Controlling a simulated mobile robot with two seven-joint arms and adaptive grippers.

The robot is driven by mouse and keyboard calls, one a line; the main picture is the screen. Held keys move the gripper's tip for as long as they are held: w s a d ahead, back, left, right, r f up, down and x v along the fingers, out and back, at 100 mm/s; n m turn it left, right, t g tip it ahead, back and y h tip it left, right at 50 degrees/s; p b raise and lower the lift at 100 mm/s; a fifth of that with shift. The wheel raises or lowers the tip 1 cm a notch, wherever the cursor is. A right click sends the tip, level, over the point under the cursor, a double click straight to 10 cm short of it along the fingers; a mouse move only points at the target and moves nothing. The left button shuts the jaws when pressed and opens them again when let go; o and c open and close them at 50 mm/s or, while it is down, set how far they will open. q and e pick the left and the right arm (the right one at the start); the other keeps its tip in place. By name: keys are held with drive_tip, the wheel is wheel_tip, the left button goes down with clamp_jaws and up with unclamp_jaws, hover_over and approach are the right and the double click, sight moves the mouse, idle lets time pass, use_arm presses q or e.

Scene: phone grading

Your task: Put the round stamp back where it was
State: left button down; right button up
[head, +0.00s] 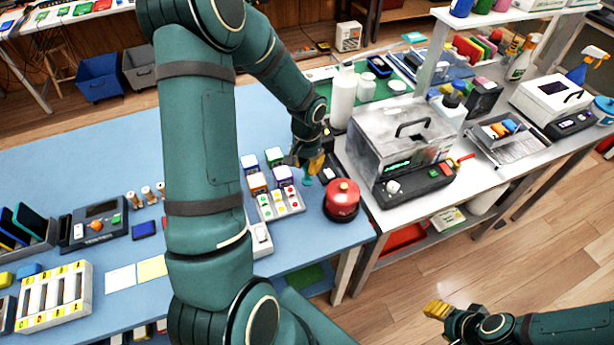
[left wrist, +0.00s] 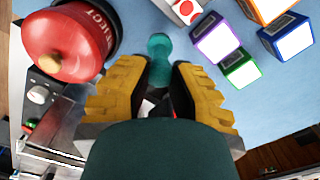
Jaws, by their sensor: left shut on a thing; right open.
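My left gripper (head: 312,164) is shut on a small teal piece, which I take to be the round stamp (head: 308,181), just above or at the blue table's right end. In the left wrist view the gripper (left wrist: 160,90) has its yellow fingers on both sides of the teal stamp (left wrist: 159,48), whose rounded end points away from the palm. I cannot tell if it touches the table. A red round piece with a knob, marked REJECT (head: 342,200), stands close by; it also shows in the left wrist view (left wrist: 62,40). My right gripper (head: 438,310) is open and empty over the floor.
Several label cubes (head: 257,182) and a tray of coloured buttons (head: 280,203) stand left of the left gripper. A grey bench with a clear-lidded machine (head: 400,135) and a white bottle (head: 343,98) is to the right. The blue table (head: 120,165) has bare room at the back left.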

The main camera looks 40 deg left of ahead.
sight(307, 178)
use_arm(q)
drive_tip(key=shift+f+b, duration=0.3)
drive_tip(key=shift+f, duration=1.95)
drive_tip(key=shift+f, duration=0.1)
drive_tip(key=c, duration=1)
unclamp_jaws()
drive_tip(key=shift+r, duration=0.4)
wheel_tip(307, 178, up, 12)
drive_tip(key=shift+f+p, duration=0.25)
drive_tip(key=shift+p, duration=0.65)
